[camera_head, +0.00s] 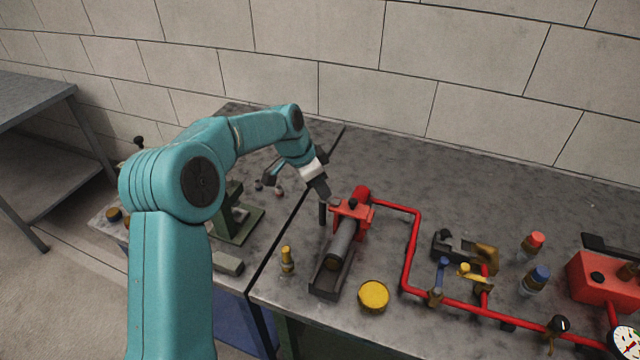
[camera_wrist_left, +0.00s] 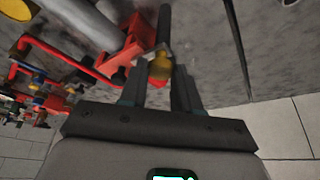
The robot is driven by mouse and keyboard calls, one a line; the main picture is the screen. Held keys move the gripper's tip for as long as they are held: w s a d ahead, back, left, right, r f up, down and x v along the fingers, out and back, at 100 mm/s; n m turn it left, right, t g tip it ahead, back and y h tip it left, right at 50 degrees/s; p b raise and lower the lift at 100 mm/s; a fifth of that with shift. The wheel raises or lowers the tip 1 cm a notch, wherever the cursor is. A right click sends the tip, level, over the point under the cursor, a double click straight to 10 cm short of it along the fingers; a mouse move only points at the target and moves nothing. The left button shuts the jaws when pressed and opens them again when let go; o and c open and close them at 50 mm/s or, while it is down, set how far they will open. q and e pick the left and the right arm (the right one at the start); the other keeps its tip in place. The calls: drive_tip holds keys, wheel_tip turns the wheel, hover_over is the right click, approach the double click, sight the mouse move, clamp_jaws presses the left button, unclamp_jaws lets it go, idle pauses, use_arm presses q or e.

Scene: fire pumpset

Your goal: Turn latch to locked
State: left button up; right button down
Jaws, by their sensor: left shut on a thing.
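The red clamp bracket (camera_head: 352,214) sits at the end of a grey cylinder (camera_head: 341,240) on the bench. My left gripper (camera_head: 322,197) reaches down from the left to the bracket's left side. In the left wrist view its two fingers (camera_wrist_left: 158,80) are closed around a small brass-coloured knob (camera_wrist_left: 160,65), which I take as the latch's grip. A dark bar (camera_wrist_left: 165,25) runs from the knob, beside the red bracket (camera_wrist_left: 140,40). In the head view the knob is hidden by the gripper. My right gripper is not in view.
Red pipes (camera_head: 412,250) run to the right, with valves and a gauge (camera_head: 625,342). A yellow round lid (camera_head: 374,295) and a small brass bottle (camera_head: 287,260) stand in front. A green machine (camera_head: 238,222) stands left. The bench behind the bracket is clear.

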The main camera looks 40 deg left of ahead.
use_arm(q)
drive_tip(key=shift+a+r, duration=0.1)
drive_tip(key=o, duration=1.1)
drive_tip(key=shift+s, duration=0.1)
drive_tip(key=shift+c, duration=0.2)
drive_tip(key=shift+r, duration=0.4)
drive_tip(key=v, duration=1.5)
drive_tip(key=shift+s+r, duration=0.2)
drive_tip(key=shift+s, duration=0.15)
